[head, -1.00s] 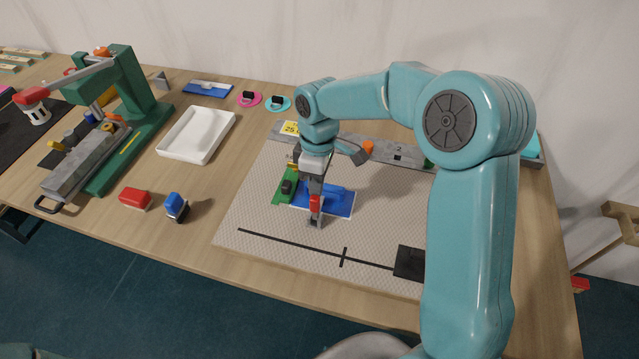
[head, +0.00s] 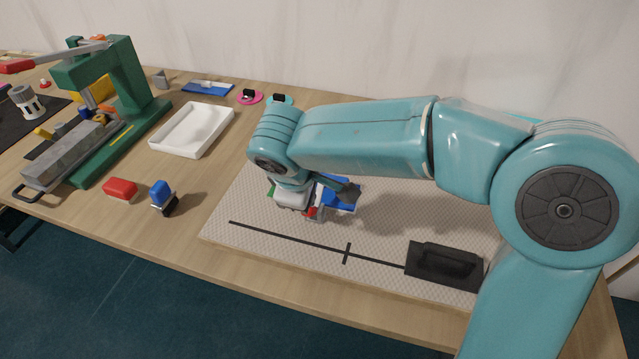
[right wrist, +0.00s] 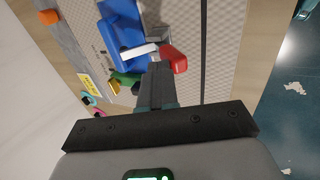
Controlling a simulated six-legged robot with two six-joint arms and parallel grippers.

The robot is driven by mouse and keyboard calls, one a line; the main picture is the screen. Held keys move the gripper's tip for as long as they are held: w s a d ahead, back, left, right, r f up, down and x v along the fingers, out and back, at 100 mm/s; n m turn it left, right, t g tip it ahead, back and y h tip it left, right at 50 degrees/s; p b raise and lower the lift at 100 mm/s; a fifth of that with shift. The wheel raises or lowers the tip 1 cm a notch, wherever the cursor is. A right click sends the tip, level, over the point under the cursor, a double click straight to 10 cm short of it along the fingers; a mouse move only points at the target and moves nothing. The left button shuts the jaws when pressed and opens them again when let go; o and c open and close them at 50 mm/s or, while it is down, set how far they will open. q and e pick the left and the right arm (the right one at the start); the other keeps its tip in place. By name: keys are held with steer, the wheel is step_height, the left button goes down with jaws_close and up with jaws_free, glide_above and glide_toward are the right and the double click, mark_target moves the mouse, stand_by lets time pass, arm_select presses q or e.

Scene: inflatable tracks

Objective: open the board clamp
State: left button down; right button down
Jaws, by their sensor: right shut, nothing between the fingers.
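The board clamp shows in the right wrist view as a blue body (right wrist: 122,35) with a pale lever (right wrist: 139,51) ending in a red grip (right wrist: 174,59). In the head view its blue part (head: 338,193) is on the patterned mat, mostly hidden behind my right wrist. My right gripper (right wrist: 155,72) is shut and empty. Its fingertips are beside the lever and the red grip; I cannot tell whether they touch. In the head view the fingertips are mostly hidden by the wrist. A green part (right wrist: 126,79) lies next to the blue body. My left gripper is in neither view.
The patterned mat (head: 290,250) has a black line and a black handled block (head: 445,262) on it. To the left are a white tray (head: 192,130), a red block (head: 120,189), a blue-and-black stamp (head: 162,197) and a green press (head: 140,75).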

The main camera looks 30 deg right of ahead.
steer(key=shift+s+a+f+t+h+b, duration=0.4)
steer(key=shift+f+h+b, duration=0.1)
steer(key=shift+b, duration=0.25)
steer(key=shift+a+b, duration=0.15)
steer(key=shift+b, duration=0.25)
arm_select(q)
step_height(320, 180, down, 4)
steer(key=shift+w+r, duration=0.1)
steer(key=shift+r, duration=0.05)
arm_select(e)
steer(key=shift+s+a+f, duration=0.1)
steer(key=shift+s, duration=0.15)
steer(key=shift+f, duration=0.1)
